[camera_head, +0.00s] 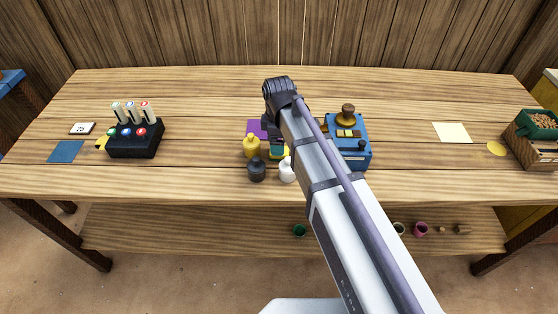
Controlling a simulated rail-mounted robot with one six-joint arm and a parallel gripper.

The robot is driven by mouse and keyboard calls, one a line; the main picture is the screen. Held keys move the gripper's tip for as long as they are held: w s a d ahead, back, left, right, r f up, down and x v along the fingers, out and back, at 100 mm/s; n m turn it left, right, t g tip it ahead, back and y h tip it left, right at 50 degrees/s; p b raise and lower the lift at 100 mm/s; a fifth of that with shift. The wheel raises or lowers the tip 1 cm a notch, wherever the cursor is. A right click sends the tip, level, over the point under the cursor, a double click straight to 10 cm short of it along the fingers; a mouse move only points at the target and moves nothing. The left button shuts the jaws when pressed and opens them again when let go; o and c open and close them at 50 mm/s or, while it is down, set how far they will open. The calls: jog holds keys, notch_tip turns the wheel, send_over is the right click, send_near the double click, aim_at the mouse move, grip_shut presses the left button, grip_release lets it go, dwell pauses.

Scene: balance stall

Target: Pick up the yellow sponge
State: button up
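A small yellow and green item (279,154), which may be the yellow sponge, shows in part just left of my arm, behind the white bottle-like piece. It is too small and too covered to be sure. My arm reaches from the lower right to the middle of the table. My gripper (276,135) points down beside this item, and its fingers are mostly hidden. I cannot tell whether it is open or touching anything.
Yellow (252,147), black (257,170) and white (287,171) bottle-like pieces stand close by. A blue device (358,152) stands right of my arm. A black holder (135,139) stands left, a wooden crate (533,148) far right. The table's back (200,90) is clear.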

notch_tip(320, 180, down, 5)
jog(key=b, duration=0.5)
jog(key=shift+s+d+f, duration=0.1)
jog(key=shift+f, duration=0.05)
jog(key=shift+r, duration=0.25)
jog(key=c, duration=1)
notch_tip(320, 180, up, 10)
jog(key=p, duration=1)
jog(key=shift+r, duration=0.15)
jog(key=shift+f, duration=0.2)
